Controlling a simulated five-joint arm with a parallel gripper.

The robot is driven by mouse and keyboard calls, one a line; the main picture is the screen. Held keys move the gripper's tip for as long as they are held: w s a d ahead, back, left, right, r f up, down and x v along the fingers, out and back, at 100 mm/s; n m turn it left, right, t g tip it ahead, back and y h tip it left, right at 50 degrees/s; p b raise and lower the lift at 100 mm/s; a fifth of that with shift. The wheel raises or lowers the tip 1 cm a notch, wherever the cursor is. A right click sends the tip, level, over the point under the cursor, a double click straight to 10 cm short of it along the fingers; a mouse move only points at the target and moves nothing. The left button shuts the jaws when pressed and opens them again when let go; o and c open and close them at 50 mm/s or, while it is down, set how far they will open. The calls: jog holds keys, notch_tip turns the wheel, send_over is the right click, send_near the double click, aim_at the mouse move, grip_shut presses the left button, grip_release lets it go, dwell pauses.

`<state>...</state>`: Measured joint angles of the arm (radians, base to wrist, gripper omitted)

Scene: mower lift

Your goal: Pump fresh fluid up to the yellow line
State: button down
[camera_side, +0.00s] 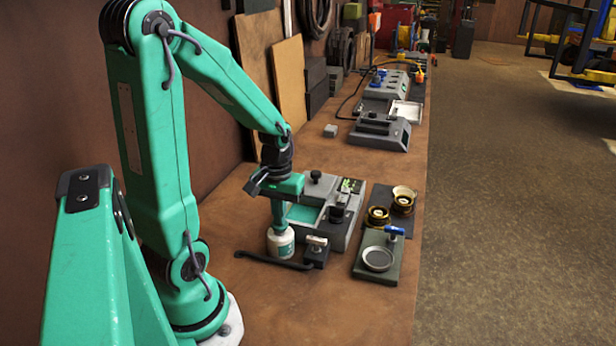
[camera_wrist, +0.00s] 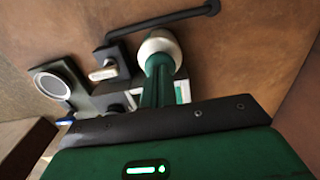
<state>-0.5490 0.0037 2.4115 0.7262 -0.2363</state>
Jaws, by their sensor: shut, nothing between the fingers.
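My gripper (camera_side: 279,224) points straight down with its green fingers shut and nothing between them. A white bottle (camera_side: 281,246) with a green label stands upright on the bench directly under the fingertips. In the wrist view my gripper (camera_wrist: 158,66) overlaps the round white bottle top (camera_wrist: 160,43). I cannot tell whether the fingers touch it. I cannot make out a yellow line or a fluid level.
A dark lever (camera_side: 273,262) runs low from a small block (camera_side: 316,252) beside the bottle. To the right are a plate with a round dish (camera_side: 378,258) and blue handle, and brass cups (camera_side: 378,214). Front bench is clear; more units (camera_side: 381,128) stand farther back.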

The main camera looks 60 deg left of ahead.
jog(key=shift+r, duration=2.8)
jog(key=shift+w+d+r+m, duration=0.15)
jog(key=shift+d+r+m, duration=0.15)
jog(key=shift+d+r, duration=0.15)
jog(key=s+d+r+m+t, duration=0.1)
jog(key=d+r+m+t, duration=0.4)
jog(key=d, duration=0.8)
jog(key=shift+s+d+r+m+t, duration=0.3)
jog(key=shift+r+m, duration=1.4)
jog(key=shift+r, duration=0.3)
jog(key=shift+a, duration=0.15)
